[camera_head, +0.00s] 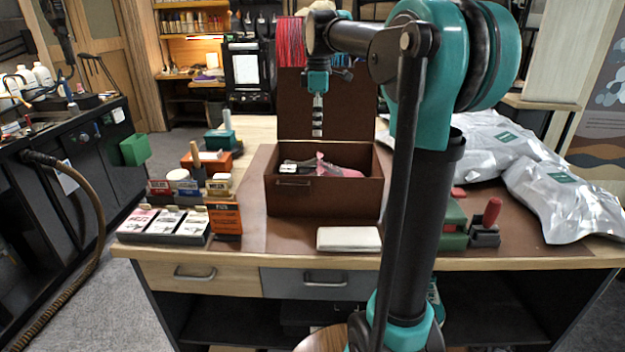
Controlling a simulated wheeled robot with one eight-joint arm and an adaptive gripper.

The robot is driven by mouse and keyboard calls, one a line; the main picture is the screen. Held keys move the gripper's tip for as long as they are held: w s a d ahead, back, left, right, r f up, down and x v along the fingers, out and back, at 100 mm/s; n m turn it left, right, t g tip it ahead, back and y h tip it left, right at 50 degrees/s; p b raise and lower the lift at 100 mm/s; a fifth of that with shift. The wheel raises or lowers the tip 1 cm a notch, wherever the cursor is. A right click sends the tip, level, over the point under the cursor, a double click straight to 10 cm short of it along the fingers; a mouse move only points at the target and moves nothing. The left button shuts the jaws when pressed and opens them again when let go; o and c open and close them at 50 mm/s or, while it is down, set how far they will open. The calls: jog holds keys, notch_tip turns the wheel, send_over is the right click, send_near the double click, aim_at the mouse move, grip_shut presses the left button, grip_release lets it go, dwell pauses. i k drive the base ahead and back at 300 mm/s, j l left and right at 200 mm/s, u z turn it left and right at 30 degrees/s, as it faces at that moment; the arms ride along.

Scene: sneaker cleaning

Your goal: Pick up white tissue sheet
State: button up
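A flat white pad (348,238) lies near the table's front edge, in front of the open brown box. It may be the tissue sheet, but I cannot tell if it is one sheet or a folded stack. Some white material (207,155) also shows on an orange box at the left of the table. My gripper (317,130) points down above the brown box, behind and above the white pad and apart from it. Its fingers look narrow and small from here, so I cannot tell whether they are open or shut. No tissue shows in them.
The open brown box (325,200) holds a shoe-like item, with its lid raised behind. Small jars and white cards stand by an orange carton (225,219) at left. Silver bags (565,200) and a red-handled tool (489,218) are at right. My arm hides part of the table.

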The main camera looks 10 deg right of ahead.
aim_at(358, 240)
jog(key=k, duration=1)
